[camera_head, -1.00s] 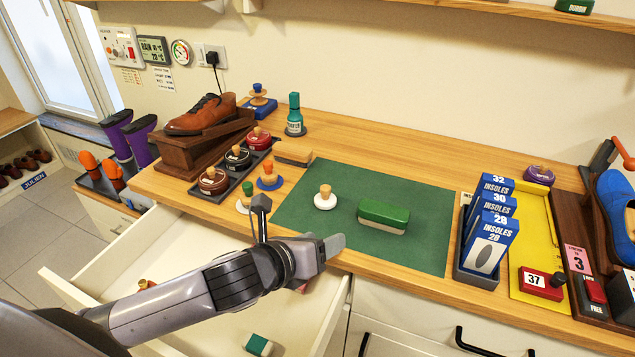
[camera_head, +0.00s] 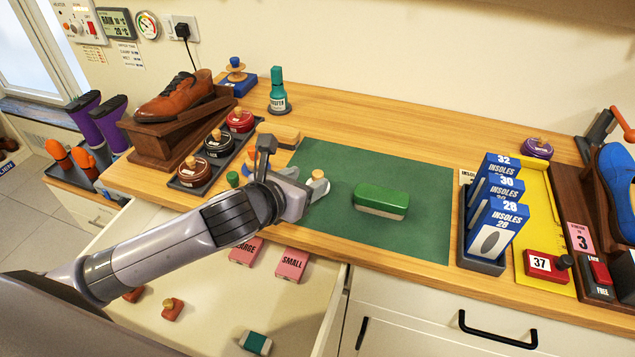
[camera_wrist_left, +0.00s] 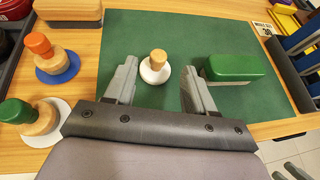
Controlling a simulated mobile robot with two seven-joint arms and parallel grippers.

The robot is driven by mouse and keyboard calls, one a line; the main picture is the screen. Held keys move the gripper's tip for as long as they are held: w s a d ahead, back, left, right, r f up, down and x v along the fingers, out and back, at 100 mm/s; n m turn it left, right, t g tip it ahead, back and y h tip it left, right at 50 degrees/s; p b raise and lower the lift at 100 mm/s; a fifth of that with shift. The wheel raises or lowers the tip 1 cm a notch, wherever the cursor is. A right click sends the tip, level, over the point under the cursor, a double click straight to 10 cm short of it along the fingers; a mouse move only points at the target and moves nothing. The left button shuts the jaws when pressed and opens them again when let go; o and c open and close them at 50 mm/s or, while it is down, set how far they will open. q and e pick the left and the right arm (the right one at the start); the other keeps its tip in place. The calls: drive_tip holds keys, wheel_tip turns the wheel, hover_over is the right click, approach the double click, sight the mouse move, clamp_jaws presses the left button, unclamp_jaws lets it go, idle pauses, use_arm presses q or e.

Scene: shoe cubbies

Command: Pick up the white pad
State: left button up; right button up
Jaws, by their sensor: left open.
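The white pad (camera_wrist_left: 154,72), a round white disc with a wooden knob, stands on the green mat (camera_wrist_left: 125,38). In the head view only its wooden knob (camera_head: 318,176) shows clearly, and my left gripper hides most of the rest. My left gripper (camera_head: 305,182) is open. In the left wrist view its two fingers (camera_wrist_left: 158,82) stand on either side of the pad, with gaps between them and the pad. The pad lies near the fingertips and is not held.
A green brush (camera_head: 382,202) lies close to the right finger. Pads with an orange knob (camera_wrist_left: 57,62) and a green knob (camera_wrist_left: 40,118) stand to the left. An open drawer (camera_head: 215,285) lies below the counter, and insole boxes (camera_head: 498,225) stand to the right.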

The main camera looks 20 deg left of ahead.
sight(317, 174)
use_arm(q)
drive_tip(key=shift+x, duration=1.85)
drive_tip(key=shift+w+r, duration=0.1)
clamp_jaws()
